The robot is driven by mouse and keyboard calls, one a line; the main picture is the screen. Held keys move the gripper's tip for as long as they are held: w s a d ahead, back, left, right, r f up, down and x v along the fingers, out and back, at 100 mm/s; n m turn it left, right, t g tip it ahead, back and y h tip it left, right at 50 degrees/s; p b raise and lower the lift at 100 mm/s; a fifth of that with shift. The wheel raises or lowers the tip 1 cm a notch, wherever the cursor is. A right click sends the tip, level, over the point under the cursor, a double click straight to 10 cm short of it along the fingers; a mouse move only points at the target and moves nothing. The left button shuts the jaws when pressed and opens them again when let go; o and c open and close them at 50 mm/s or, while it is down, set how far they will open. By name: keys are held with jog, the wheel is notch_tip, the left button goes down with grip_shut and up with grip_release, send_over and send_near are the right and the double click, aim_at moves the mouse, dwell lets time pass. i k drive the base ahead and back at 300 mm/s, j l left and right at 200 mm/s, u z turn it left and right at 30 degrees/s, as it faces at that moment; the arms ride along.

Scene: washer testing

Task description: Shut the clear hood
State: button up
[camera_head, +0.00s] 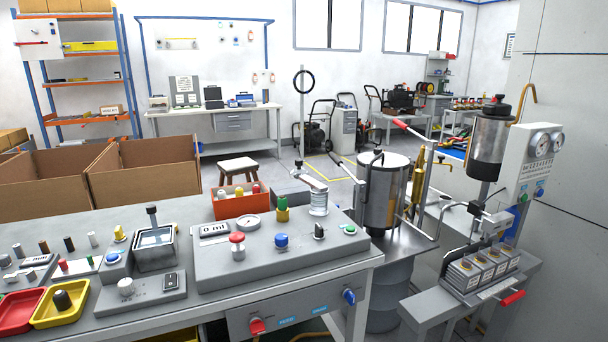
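My gripper does not show in this view.
The grey bench (330,278) with a control panel (262,262) fills the front left. At right stand a dark-banded cylinder (489,142), a gauge panel (533,155) and a small rack (480,272) with a red-ended handle (512,298). Cardboard boxes (145,178) stand behind the bench.

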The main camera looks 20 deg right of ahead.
aim_at(321, 187)
jog(key=i+l+u, duration=0.1)
jog(key=i+l, duration=0.3)
jog(key=l, duration=0.25)
jog(key=i+l+u, duration=0.15)
jog(key=l, duration=0.2)
jog(key=i+l, duration=0.25)
jog(key=i+l+u, duration=0.15)
jog(key=l, duration=0.3)
jog(key=i+l, duration=0.2)
jog(key=l, duration=0.2)
jog(key=i+l+u, duration=0.15)
jog(key=l, duration=0.2)
jog(key=i+l, duration=0.15)
jog(key=l, duration=0.25)
jog(key=u, duration=0.05)
